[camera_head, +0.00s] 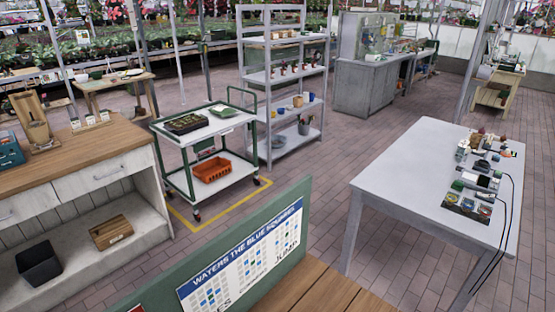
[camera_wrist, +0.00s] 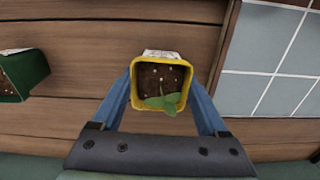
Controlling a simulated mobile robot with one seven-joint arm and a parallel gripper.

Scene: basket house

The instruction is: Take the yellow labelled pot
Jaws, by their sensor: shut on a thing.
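The yellow pot (camera_wrist: 133,88) is in the middle of the wrist view, seen from above. It is square, filled with brown soil with pale specks, and a green seedling leans over its near rim. A whitish label (camera_wrist: 162,54) shows at its far side; its print is not readable. My gripper (camera_wrist: 161,88) is shut on the pot, with one blue finger against each side. Whether the pot's base touches the wooden surface (camera_wrist: 75,75) below is hidden. Neither the gripper nor the yellow pot can be made out in the head view.
A green pot (camera_wrist: 22,75) with soil stands at the left of the wrist view. A gridded panel (camera_wrist: 275,60) lies at the right. In the head view, a green board (camera_head: 300,215) with a chart rises behind a wooden top (camera_head: 325,290). A grey table (camera_head: 400,165) stands right.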

